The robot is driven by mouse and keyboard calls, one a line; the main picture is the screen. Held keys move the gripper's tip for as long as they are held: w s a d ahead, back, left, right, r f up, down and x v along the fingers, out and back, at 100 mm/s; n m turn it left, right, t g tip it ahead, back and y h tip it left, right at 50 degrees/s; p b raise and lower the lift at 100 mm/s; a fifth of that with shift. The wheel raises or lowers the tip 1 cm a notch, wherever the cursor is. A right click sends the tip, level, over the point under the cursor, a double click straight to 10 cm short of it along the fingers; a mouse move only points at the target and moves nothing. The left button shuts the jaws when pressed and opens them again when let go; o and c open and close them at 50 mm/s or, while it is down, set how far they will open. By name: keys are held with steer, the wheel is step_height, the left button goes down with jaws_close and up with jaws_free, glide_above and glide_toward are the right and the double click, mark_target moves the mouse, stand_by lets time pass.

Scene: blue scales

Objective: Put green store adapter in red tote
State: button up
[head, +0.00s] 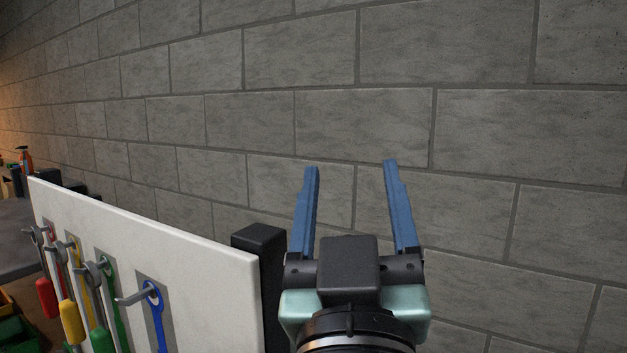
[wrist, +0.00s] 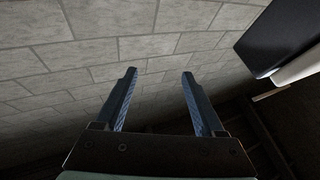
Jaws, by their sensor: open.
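My gripper (head: 350,167) is open, with its two blue fingers spread and nothing between them. It points at the grey block wall, to the right of the white tool board. It also shows open and empty in the wrist view (wrist: 159,73). I cannot make out a green store adapter in either view. A green object (head: 14,332) shows partly at the lower left edge of the head view, but I cannot tell what it is. No red tote is in sight.
A white board (head: 190,245) holds hanging tools with red, yellow, green and blue handles, close left of my gripper. A black post (head: 260,262) stands at its right end. The block wall (head: 480,130) fills the background. A dark surface (head: 14,235) lies at far left.

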steer(key=s+a+r+t+y, duration=0.2)
steer(key=s+a+r+t, duration=0.1)
steer(key=s+r, duration=0.4)
steer(key=shift+a+r+m+t, duration=0.3)
steer(key=shift+r+t, duration=0.1)
steer(key=shift+r, duration=0.3)
steer(key=shift+s, duration=0.1)
